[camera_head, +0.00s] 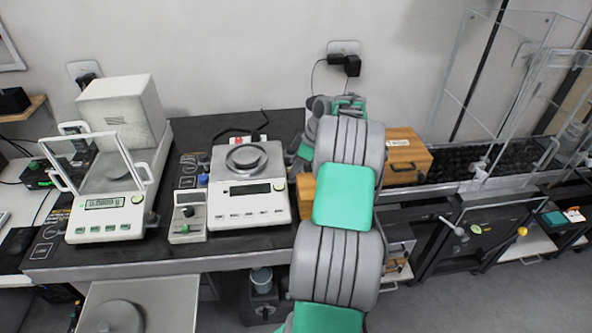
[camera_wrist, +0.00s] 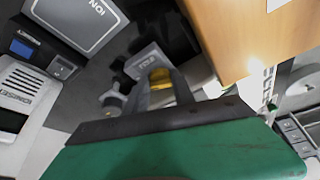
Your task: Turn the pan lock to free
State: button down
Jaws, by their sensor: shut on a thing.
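In the wrist view, my gripper (camera_wrist: 155,88) is low in front of a grey block, with its green body and dark edge across the bottom. A short yellow, knob-like piece (camera_wrist: 160,84) shows between its jaws, which are shut on it. It appears to be the pan lock, but no marking on it can be read and its setting cannot be told. In the head view my arm hides the jaws and this piece. The white balance (camera_head: 247,203) with a round steel pan (camera_head: 246,158) stands left of my arm.
A balance with a glass draft shield (camera_head: 108,205) stands at the left. A small control box (camera_head: 187,218) sits between the balances. A wooden box (camera_head: 404,158) is right of my arm, and it also shows close by in the wrist view (camera_wrist: 245,35). Clear panels stand at far right.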

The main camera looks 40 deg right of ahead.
jog(key=c, duration=1.1)
grip_release()
jog(key=shift+o, duration=0.2)
jog(key=shift+r, duration=0.1)
